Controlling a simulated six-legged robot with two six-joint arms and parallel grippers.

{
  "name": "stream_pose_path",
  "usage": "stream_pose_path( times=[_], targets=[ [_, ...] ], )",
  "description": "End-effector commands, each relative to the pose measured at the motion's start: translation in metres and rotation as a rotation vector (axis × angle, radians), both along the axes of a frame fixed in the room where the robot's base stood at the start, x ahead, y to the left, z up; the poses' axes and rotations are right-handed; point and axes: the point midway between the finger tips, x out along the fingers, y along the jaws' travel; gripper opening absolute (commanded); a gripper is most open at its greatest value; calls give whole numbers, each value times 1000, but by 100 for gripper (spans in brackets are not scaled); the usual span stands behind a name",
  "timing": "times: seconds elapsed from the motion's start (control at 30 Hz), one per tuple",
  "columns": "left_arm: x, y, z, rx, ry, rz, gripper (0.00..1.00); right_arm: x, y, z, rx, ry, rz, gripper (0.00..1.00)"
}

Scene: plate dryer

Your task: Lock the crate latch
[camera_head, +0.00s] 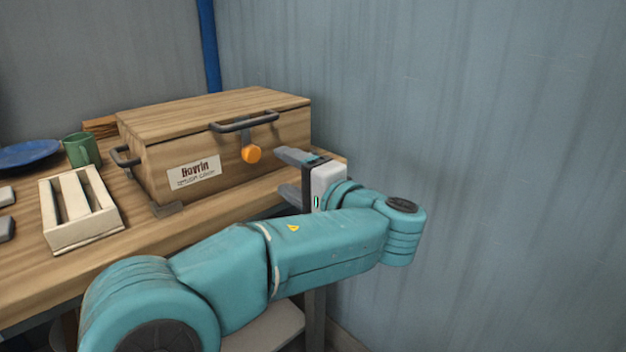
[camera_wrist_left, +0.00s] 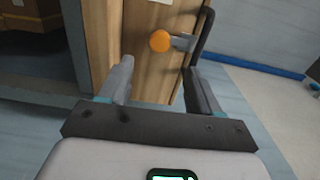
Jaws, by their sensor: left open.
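A wooden crate (camera_head: 240,160) with its lid down stands on the table. A latch with an orange knob (camera_head: 251,154) is on its front face, below a dark lid handle (camera_head: 244,122). My left gripper (camera_head: 282,173) is open and empty, just right of and in front of the knob, not touching it. In the left wrist view the orange knob (camera_wrist_left: 160,41) shows ahead, beyond and between the open fingers (camera_wrist_left: 158,85). Its grey latch arm (camera_wrist_left: 183,42) reaches toward the dark handle (camera_wrist_left: 204,38). My right gripper is not in view.
On the wooden table (camera_head: 35,270), left of the crate, are a white slatted rack (camera_head: 80,237), a green mug (camera_head: 82,149) and a blue plate (camera_head: 26,154). A blue-grey wall (camera_head: 480,150) closes the right side. The space before the crate's front is free apart from my arm.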

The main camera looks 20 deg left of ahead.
Motion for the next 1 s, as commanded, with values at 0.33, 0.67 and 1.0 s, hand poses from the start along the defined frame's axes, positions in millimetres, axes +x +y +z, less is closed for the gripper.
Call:
stream_pose_path(
  times=[0.33,0.67,1.0],
  targets=[
    [-22,-55,1,0,0,-2,64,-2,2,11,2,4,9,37],
    [-25,-59,0,0,0,1,64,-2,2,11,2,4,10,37],
    [-16,-58,-22,-21,63,-25,64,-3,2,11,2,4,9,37]
  ],
)
